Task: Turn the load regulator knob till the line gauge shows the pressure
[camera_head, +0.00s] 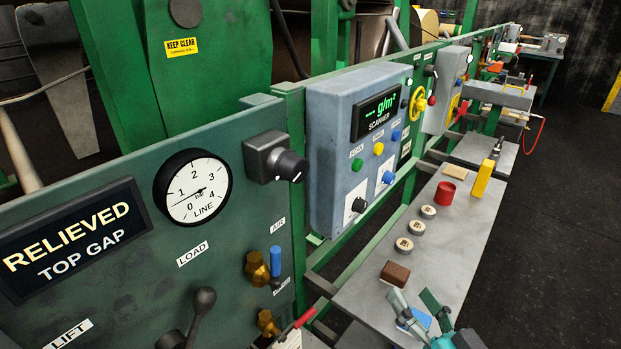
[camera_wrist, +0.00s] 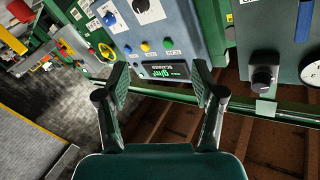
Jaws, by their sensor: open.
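The round white line gauge (camera_head: 208,174) is on the green panel, with marks from 0 to 4. Its needle points low and left, seemingly between 0 and 1. Right of it, a black knob (camera_head: 292,166) sticks out from a grey block; no label shows on it, and I take it as the regulator. In the wrist view the knob (camera_wrist: 263,77) is at the right, with the gauge (camera_wrist: 313,74) cut by the edge. My gripper (camera_head: 416,300) is at the lower right, apart from the knob. In the wrist view my gripper (camera_wrist: 160,82) is open and empty.
The grey scanner box (camera_head: 338,175) juts out right of the knob. A lever (camera_head: 203,302) and brass fittings (camera_head: 258,270) stick out below the gauge. A bench (camera_head: 455,235) holds a red cup (camera_head: 445,191) and several small things. The floor at right is clear.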

